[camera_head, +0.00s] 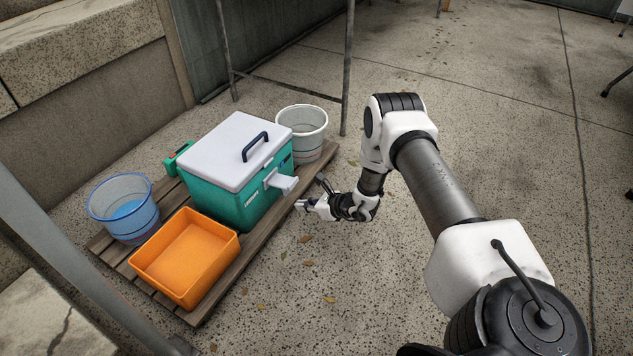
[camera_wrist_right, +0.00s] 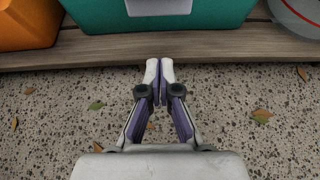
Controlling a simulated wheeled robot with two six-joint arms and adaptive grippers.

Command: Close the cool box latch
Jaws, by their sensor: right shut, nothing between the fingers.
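The cool box (camera_head: 222,196) is green with a white lid (camera_head: 236,148) and a dark handle on top. The lid is down. A pale latch (camera_head: 283,183) on its front side sticks outward from the wall. My right gripper (camera_head: 303,205) is low, just in front of the box near the latch, and touches nothing that I can see. In the right wrist view my right gripper (camera_wrist_right: 159,68) is shut and empty, its tips pointing at the pallet edge. That view also shows the lower front of the cool box (camera_wrist_right: 220,14) and the pale latch (camera_wrist_right: 158,7). My left gripper is out of view.
The box stands on a wooden pallet (camera_head: 262,232). An orange tray (camera_head: 226,262) and a blue bucket (camera_head: 100,207) are to its left, and a white bucket (camera_head: 318,119) is behind right. A metal frame leg (camera_head: 346,70) rises behind.

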